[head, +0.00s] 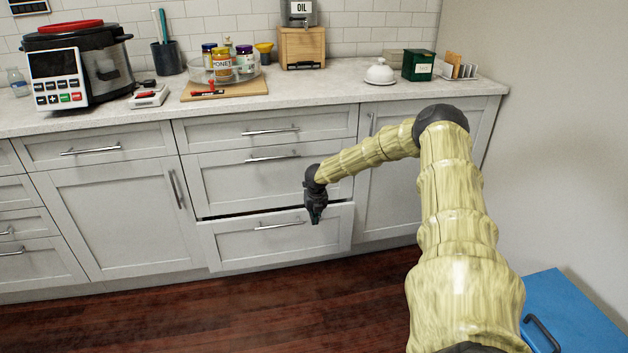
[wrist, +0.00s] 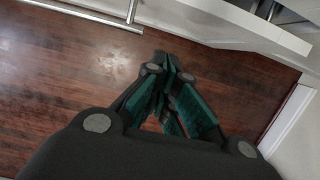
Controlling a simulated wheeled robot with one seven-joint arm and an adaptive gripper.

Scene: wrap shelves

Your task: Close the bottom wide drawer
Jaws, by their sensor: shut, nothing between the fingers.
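The bottom wide drawer (head: 277,240) has a white panelled front and a metal bar handle (head: 279,225). It stands slightly open, with a dark gap along its top edge in the head view. My gripper (head: 315,217) is shut and empty, pointing down near the top of this drawer front, right of the handle. In the wrist view the fingertips of my gripper (wrist: 168,62) meet, with dark wood floor behind them. A metal bar handle (wrist: 90,12) shows at the top left there. I cannot tell whether the gripper touches the drawer.
Two wide drawers above, the middle one (head: 230,181) and the top one (head: 225,136), look shut. The counter (head: 330,91) holds a cooker (head: 110,65), jars and a butter dish (head: 379,75). A blue box (head: 570,310) stands at the lower right. The wood floor (head: 190,318) in front is clear.

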